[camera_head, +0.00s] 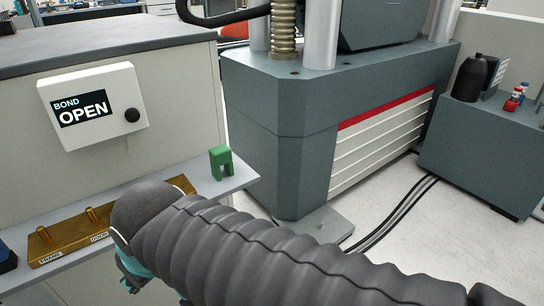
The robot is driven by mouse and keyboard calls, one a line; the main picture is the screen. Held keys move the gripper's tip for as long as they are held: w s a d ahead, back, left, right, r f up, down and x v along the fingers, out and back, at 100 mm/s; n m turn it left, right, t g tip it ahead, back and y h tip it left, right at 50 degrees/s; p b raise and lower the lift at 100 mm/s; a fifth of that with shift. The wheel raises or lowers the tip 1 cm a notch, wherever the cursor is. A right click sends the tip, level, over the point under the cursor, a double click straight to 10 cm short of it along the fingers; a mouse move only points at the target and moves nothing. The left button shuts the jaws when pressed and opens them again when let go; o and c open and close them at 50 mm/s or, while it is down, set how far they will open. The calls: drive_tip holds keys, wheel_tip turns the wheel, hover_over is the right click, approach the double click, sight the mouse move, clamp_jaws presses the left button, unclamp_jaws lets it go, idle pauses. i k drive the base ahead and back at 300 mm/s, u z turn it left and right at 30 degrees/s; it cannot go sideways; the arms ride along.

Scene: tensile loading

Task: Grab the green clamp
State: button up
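The green clamp (221,162) is a small block with two legs and a gap between them. It stands upright near the right end of a narrow light-grey shelf (243,178). My dark ribbed arm crosses the lower middle of the view, in front of the shelf. Nothing is seen touching the clamp.
A brass fixture (65,238) with pegs and labels lies on the shelf, partly hidden by my arm. A box reading "BOND OPEN" (93,105) is above. A large grey testing machine (283,140) stands just right of the shelf. A black bottle (470,78) stands far right.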

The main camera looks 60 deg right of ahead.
sight(221, 155)
drive_tip(key=z, duration=0.95)
drive_tip(key=k, duration=0.3)
drive_tip(key=z, duration=0.2)
drive_tip(key=i, duration=0.45)
drive_tip(key=u, duration=0.05)
drive_tip(key=k, duration=0.5)
drive_tip(key=z, duration=1.4)
drive_tip(key=k, duration=1.1)
drive_tip(key=u, duration=1.75)
drive_tip(key=i, duration=0.5)
drive_tip(key=z, duration=0.05)
